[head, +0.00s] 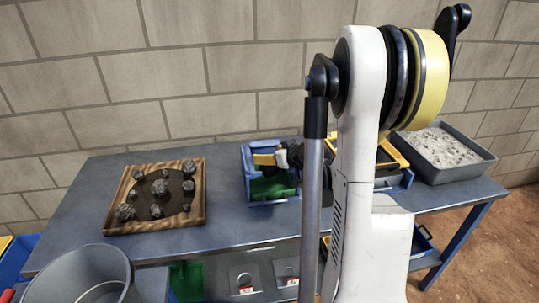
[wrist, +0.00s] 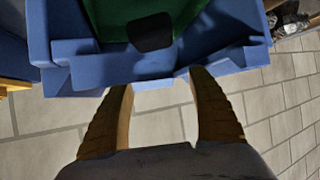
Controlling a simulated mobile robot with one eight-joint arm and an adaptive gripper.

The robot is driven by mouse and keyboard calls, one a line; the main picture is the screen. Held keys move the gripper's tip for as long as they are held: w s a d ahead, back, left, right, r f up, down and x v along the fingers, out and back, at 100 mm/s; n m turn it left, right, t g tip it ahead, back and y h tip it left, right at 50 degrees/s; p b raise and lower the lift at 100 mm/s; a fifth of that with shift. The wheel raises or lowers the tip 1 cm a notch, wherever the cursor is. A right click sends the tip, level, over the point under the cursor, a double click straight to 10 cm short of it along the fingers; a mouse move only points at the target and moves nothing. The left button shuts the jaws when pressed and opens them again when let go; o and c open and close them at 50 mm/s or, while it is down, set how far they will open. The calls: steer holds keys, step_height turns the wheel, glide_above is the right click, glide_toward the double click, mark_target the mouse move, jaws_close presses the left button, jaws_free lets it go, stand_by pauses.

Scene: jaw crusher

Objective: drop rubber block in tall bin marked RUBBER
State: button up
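The same blue bin (head: 268,201) stands on the table in the head view, where I cannot make out the block. My gripper (head: 263,159) is over the bin's back part. In the wrist view my gripper (wrist: 162,79) has its two ribbed fingers apart with nothing between them, and the block is beyond the fingertips. No RUBBER marking is readable in either view.
A wooden tray (head: 112,227) of dark rocks is on the table's left. A grey tub (head: 478,170) of pale gravel is at right. A grey bucket (head: 70,270) stands front left. A brick wall (head: 200,60) is behind. My arm hides the table's middle right.

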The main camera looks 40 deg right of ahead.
steer(key=shift+s+r+p, duration=0.15)
steer(key=shift+r+p, duration=0.3)
steer(key=shift+r, duration=0.05)
steer(key=shift+s+r+p, duration=0.15)
steer(key=shift+r+p, duration=0.3)
steer(key=shift+r, duration=0.05)
steer(key=p+v, duration=0.3)
steer(key=v, duration=0.8)
steer(key=a+r+n+g+y, duration=0.1)
steer(key=a+r+g+y, duration=0.15)
steer(key=a, duration=1.65)
steer(key=s+a+r+g, duration=0.2)
steer(key=s+a, duration=0.7)
steer(key=a, duration=0.4)
steer(key=shift+s+a+n, duration=0.15)
steer(key=shift+a+n, duration=0.15)
steer(key=shift+n, duration=0.1)
steer(key=shift+o, duration=0.8)
steer(key=shift+s+a+r+g+h, duration=0.1)
steer(key=shift+s+a+g+h, duration=0.15)
steer(key=shift+s, duration=0.15)
